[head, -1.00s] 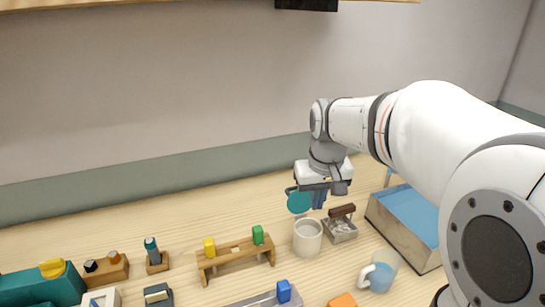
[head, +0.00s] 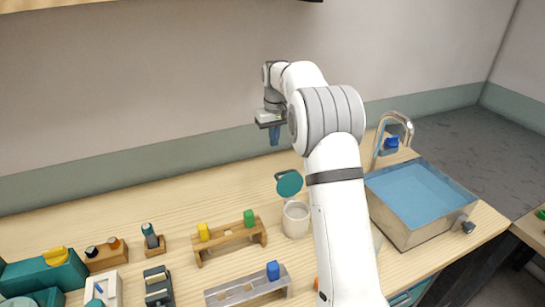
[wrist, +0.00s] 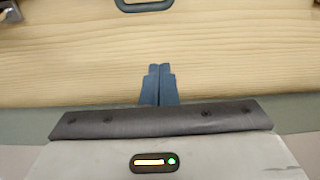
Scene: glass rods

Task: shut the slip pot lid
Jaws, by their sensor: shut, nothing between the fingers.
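The slip pot (head: 296,220) is a white cup-like pot standing on the wooden bench. Its round teal lid (head: 289,183) stands raised, tipped up at the pot's back edge, so the pot is open. My gripper (head: 274,141) is behind and above the lid, apart from it, with blue fingers pointing down. In the wrist view the fingertips (wrist: 160,70) are together and empty, over bare wood. A dark rounded loop shows at the top edge there; I cannot tell whether it belongs to the lid.
My arm hides the bench right of the pot. A sink basin (head: 420,195) with blue water and a tap (head: 402,122) is at right. A wooden rack (head: 230,238) with yellow and green pieces stands left of the pot. The back of the bench left of my gripper is clear.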

